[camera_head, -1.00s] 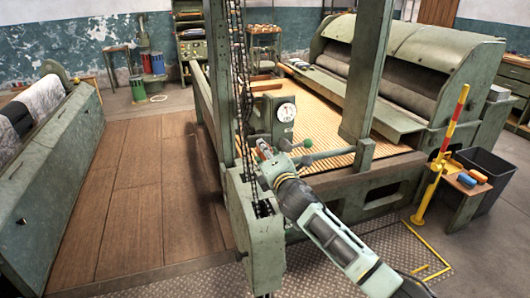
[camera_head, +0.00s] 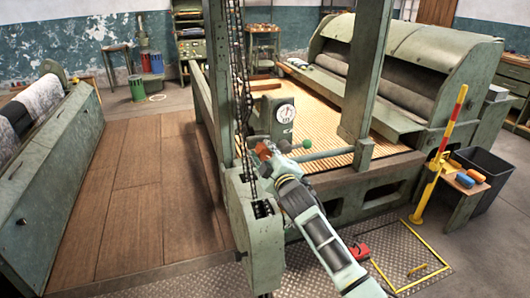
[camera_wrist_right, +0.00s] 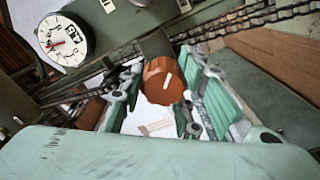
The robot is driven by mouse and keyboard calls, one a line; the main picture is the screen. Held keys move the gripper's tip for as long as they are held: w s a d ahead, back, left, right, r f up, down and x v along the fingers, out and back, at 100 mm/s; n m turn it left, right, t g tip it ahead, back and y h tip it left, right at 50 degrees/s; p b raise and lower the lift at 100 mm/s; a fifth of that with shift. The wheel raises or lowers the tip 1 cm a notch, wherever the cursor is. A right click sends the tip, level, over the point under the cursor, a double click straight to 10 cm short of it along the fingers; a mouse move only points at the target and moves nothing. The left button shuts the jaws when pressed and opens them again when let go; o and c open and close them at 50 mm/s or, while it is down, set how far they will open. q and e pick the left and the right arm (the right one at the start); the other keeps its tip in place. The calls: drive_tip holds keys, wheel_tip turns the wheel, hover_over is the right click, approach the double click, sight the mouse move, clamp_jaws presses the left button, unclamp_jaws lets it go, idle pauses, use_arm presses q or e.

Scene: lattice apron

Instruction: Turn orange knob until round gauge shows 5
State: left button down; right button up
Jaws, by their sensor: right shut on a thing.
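The orange knob (camera_wrist_right: 164,80), with a pale line on its face, sits between the fingers of my right gripper (camera_wrist_right: 160,97) in the right wrist view. The gripper is shut on it. In the head view my right gripper (camera_head: 266,152) reaches the green machine post, and a bit of the orange knob (camera_head: 263,148) shows at its tip. The round white gauge (camera_wrist_right: 63,39) is at the upper left of the wrist view, its red needle pointing left and slightly down; its numbers are too small to read. The gauge also shows in the head view (camera_head: 286,113). My left gripper is out of view.
A chain (camera_head: 240,90) hangs beside the post, left of my gripper. A green ball-ended lever (camera_head: 307,144) stands close on the right. A yellow and red post (camera_head: 445,150) and a black bin (camera_head: 482,178) are farther right. Wooden floor at left is clear.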

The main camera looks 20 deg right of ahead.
drive_tip(key=shift+d+r+m+p, duration=0.1)
drive_tip(key=shift+r+m+p, duration=0.1)
drive_tip(key=shift+m, duration=0.9)
drive_tip(key=shift+d+r+m+p, duration=0.1)
drive_tip(key=shift+m+p, duration=0.05)
drive_tip(key=shift+m, duration=0.95)
drive_tip(key=o, duration=1.1)
drive_tip(key=shift+d, duration=0.1)
drive_tip(key=shift+f, duration=0.1)
drive_tip(key=shift+s+f, duration=0.2)
drive_tip(key=shift+s, duration=0.2)
drive_tip(key=s, duration=1.1)
drive_tip(key=shift+s+d+r, duration=0.1)
drive_tip(key=shift+d+r, duration=0.05)
drive_tip(key=shift+r, duration=0.05)
